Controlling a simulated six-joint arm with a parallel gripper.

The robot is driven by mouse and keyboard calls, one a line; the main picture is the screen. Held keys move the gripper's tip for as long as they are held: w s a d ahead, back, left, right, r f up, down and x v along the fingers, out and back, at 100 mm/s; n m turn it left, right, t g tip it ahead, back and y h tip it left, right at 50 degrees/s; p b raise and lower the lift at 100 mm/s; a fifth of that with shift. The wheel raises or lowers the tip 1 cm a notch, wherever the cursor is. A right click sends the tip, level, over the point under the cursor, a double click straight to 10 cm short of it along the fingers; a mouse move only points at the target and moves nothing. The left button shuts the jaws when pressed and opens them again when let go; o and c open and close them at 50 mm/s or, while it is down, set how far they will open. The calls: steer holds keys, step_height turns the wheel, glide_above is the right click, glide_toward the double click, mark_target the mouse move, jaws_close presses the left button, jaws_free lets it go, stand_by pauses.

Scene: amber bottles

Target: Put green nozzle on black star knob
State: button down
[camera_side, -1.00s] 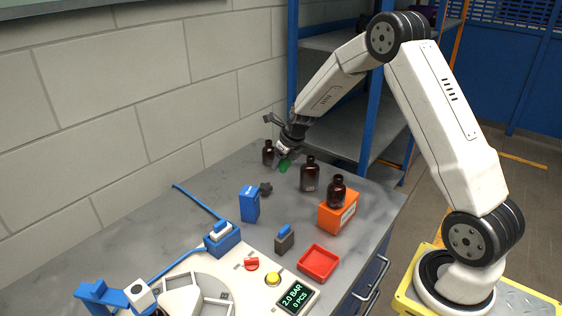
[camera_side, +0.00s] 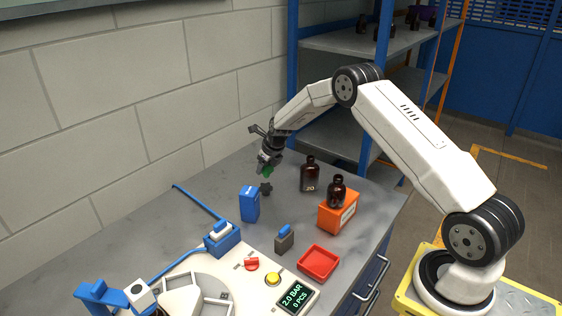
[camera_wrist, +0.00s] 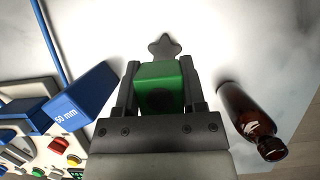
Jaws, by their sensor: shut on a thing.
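My gripper (camera_wrist: 160,100) is shut on the green nozzle (camera_wrist: 160,83); the nozzle sits between the two fingers in the wrist view. In the side view the green nozzle (camera_side: 267,171) hangs below my gripper (camera_side: 265,168), close above the black star knob (camera_side: 265,187). The star knob lies on the grey bench. In the wrist view the star knob (camera_wrist: 162,45) shows as a dark grey star just beyond the nozzle, partly hidden by it. A small gap between nozzle and knob seems to show in the side view.
A blue 50 mm block (camera_side: 250,203) stands on the bench left of the knob. An amber bottle (camera_side: 310,175) stands to the right, and another (camera_side: 337,192) is on an orange box (camera_side: 338,217). A red tray (camera_side: 318,262) is nearer the front.

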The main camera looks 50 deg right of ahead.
steer(key=shift+w+f, duration=0.15)
steer(key=shift+f, duration=0.1)
steer(key=shift+w+d+f, duration=0.1)
steer(key=shift+w+f, duration=0.15)
steer(key=shift+f, duration=1.5)
steer(key=shift+f, duration=0.1)
steer(key=shift+c, duration=0.9)
jaws_free()
steer(key=v, duration=1.2)
steer(key=shift+s, duration=0.1)
